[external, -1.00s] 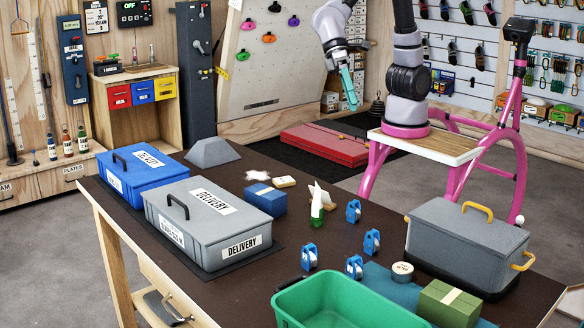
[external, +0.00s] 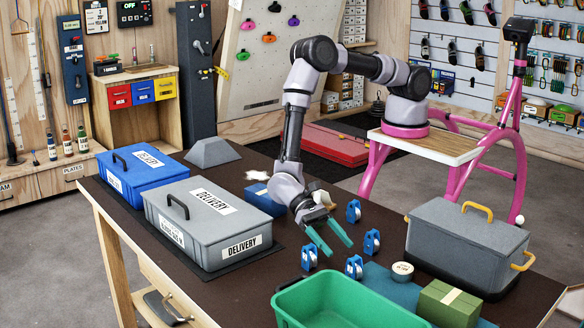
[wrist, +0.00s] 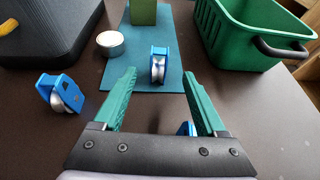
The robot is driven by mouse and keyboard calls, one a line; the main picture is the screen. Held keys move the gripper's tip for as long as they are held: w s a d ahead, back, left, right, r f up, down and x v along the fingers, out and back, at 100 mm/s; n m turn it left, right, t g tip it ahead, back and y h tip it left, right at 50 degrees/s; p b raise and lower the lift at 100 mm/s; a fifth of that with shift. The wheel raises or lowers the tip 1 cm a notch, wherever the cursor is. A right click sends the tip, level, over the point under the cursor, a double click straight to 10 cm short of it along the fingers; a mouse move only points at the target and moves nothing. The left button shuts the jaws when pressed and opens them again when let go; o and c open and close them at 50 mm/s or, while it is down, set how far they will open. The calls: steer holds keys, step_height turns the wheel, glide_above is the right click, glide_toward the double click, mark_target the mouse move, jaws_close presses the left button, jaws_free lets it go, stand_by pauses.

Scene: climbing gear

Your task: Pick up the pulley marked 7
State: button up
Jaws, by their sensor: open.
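Several small blue pulleys with silver wheels stand on the dark table. One pulley (external: 354,267) is at the edge of the teal mat and shows ahead, between my fingers, in the wrist view (wrist: 158,66). Another pulley (external: 371,242) appears at left in the wrist view (wrist: 60,93). A further pulley (external: 353,211) stands farther back. No number is legible on any pulley. My gripper (external: 339,248) is open and empty, its green fingers (wrist: 160,72) angled down among the pulleys.
A green bin (external: 345,285) stands at the front, with a grey toolbox (external: 465,240) at right. A tape roll (external: 402,268) and green box (external: 449,303) are near the teal mat (wrist: 125,72). Delivery boxes (external: 208,220) stand at left.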

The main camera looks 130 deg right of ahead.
mark_target(359, 269)
steer(key=x, duration=0.5)
steer(key=shift+a+f, duration=0.15)
steer(key=shift+r+x, duration=0.1)
steer(key=shift+x, duration=1.3)
steer(key=shift+r+x, duration=0.15)
steer(key=shift+x, duration=1.2)
steer(key=shift+s+a, duration=0.1)
jaws_close()
